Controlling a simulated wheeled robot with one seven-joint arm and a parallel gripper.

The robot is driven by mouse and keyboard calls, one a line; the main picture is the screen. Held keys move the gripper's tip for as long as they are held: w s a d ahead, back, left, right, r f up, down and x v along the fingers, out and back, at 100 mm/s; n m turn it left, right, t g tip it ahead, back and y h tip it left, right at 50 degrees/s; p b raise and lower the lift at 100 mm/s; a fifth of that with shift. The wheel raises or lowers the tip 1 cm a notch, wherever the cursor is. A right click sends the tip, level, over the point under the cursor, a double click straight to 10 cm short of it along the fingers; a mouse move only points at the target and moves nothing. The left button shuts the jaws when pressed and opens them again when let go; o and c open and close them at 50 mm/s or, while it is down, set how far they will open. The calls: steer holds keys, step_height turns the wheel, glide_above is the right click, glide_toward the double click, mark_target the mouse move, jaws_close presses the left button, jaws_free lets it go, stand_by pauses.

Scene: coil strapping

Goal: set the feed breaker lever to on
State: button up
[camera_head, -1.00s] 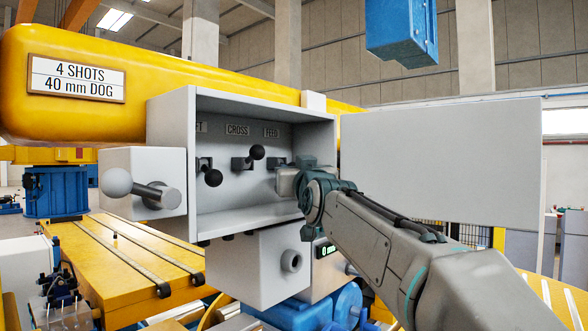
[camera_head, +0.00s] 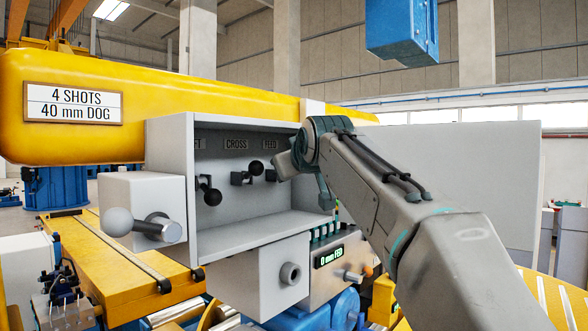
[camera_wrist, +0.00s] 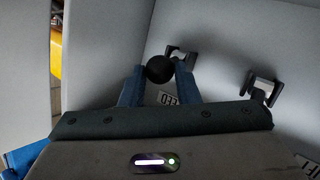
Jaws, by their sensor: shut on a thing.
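The feed breaker lever's black ball knob (camera_wrist: 160,69) is between the two blue fingertips of my gripper (camera_wrist: 162,74) in the wrist view. Its slotted mount (camera_wrist: 181,52) is just behind, and the knob lies on the side toward the FEED label (camera_wrist: 168,98), which appears upside down. In the head view my gripper (camera_head: 280,166) reaches into the open grey cabinet (camera_head: 255,222), just below the FEED label (camera_head: 270,144). My gripper and wrist hide the feed lever there.
The CROSS lever's knob (camera_head: 256,168) points up beside my gripper. The leftmost lever's knob (camera_head: 212,197) hangs lower. The open cabinet door (camera_head: 455,185) is behind my arm on the right. A grey box with a crank handle (camera_head: 150,228) stands at left.

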stand_by(0.3)
steer(key=o, duration=1)
steer(key=shift+c, duration=0.2)
steer(key=b+v, duration=0.4)
steer(key=v, duration=0.9)
steer(key=shift+s, duration=0.4)
steer(key=shift+r, duration=0.15)
steer(key=s+d+f+m+g+h+b, duration=0.1)
steer(key=s+d+f+m+g, duration=0.2)
steer(key=f, duration=1)
steer(key=s+d+f+m+g+h, duration=0.15)
steer(key=s+d+f, duration=0.3)
steer(key=f, duration=0.85)
steer(key=s+d+f+m+g+h+b, duration=0.1)
steer(key=s+d+f+g+h, duration=0.2)
steer(key=f, duration=1)
steer(key=s+d+f+m+g+y, duration=0.1)
steer(key=s+d+f+m+g, duration=0.1)
steer(key=s+f, duration=0.8)
step_height(320, 180, down, 4)
steer(key=shift+s+d+r+g, duration=0.1)
steer(key=shift+s+d+g, duration=0.25)
steer(key=shift+d+g, duration=0.35)
